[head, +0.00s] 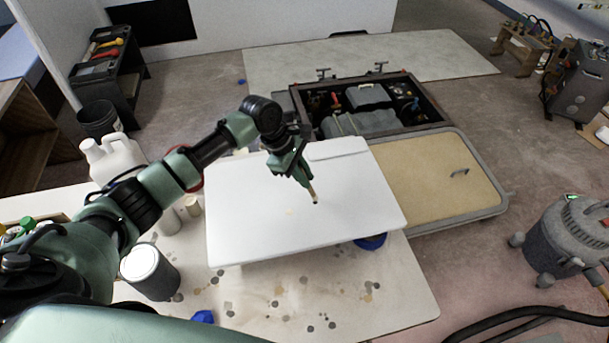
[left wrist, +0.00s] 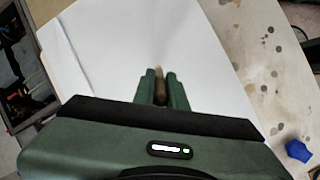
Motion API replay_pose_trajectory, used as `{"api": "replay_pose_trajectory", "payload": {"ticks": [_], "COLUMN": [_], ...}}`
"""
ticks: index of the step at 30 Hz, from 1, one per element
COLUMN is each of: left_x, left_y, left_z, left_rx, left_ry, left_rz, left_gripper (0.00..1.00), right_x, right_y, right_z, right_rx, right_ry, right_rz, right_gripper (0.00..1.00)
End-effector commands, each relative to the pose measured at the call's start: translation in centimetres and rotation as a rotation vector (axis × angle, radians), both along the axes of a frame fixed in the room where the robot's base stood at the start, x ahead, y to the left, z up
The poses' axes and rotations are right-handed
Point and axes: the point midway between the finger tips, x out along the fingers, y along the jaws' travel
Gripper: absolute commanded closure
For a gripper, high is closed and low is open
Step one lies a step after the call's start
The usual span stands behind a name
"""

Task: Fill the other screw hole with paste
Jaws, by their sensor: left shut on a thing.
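A white panel (head: 248,226) lies raised on the worktable and fills much of the left wrist view (left wrist: 120,45). A faint beige spot (head: 290,211) shows on its surface. My left gripper (head: 306,182) is shut on a thin tan stick-like tool (head: 314,196), which points down over the panel's right half. In the left wrist view the tool (left wrist: 160,84) sits between the two green fingers (left wrist: 161,90). I cannot make out an open screw hole. My right gripper is not in view.
A white-topped can (head: 148,268), small tins (head: 192,206) and a white jug (head: 112,160) stand left of the panel. Blue pieces (head: 371,242) lie under its edge. The stained tabletop (head: 330,305) is open in front. A toolbox-like hatch (head: 365,105) lies behind.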

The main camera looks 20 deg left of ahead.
Motion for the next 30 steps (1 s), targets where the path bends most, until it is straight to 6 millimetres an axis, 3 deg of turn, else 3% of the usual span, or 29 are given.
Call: {"api": "replay_pose_trajectory", "payload": {"ticks": [30], "left_x": [0.0], "left_y": [0.0], "left_z": [-1.2], "left_rx": [-0.001], "left_ry": [0.000], "left_rz": [0.001], "left_gripper": [1.00], "right_x": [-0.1], "right_y": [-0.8], "right_z": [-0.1], "right_rx": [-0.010], "right_ry": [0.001], "right_rz": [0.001], "right_gripper": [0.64]}}
